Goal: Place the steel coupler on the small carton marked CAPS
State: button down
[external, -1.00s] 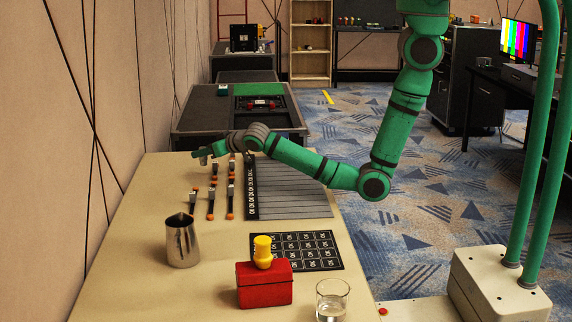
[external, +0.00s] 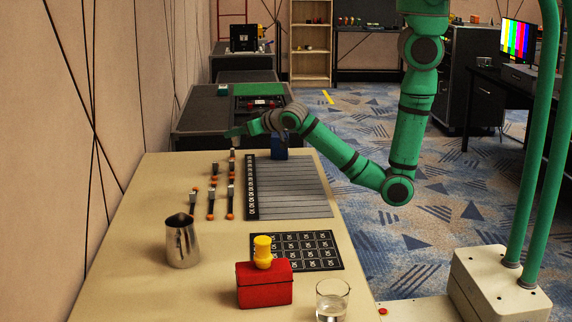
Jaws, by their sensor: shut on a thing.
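My gripper (external: 234,132) is above the far left part of the table, pointing left. It is shut, but what is between its fingers is small and hardly visible; I take it to be the steel coupler, which I make out nowhere else. A small dark blue box (external: 279,152) stands at the table's far edge, below and to the right of my gripper and partly behind my wrist. I cannot read any marking on it, so I cannot tell if it is the CAPS carton.
Several black-and-orange tools (external: 231,203) lie left of a grey slatted panel (external: 290,190) on the tan table (external: 130,230). A steel pitcher (external: 182,242), a red box (external: 264,284) with a yellow object (external: 263,250), a black grid mat (external: 325,252) and a glass (external: 332,300) are nearer.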

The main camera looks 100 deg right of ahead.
jog(key=s+d+r+m+g+h, duration=0.2)
jog(key=s+d+m, duration=0.1)
jog(key=s+d, duration=0.65)
jog(key=s+d+r+m+g+h, duration=0.25)
jog(key=s+d, duration=0.45)
jog(key=d, duration=0.5)
jog(key=shift+y, duration=0.25)
jog(key=shift+w+a+f, duration=0.1)
jog(key=shift+w+f, duration=0.05)
jog(key=shift+f, duration=3.9)
jog(key=shift+f+g, duration=0.1)
jog(key=shift+g, duration=0.15)
jog(key=c, duration=1.5)
grip_release()
jog(key=v, duration=1.2)
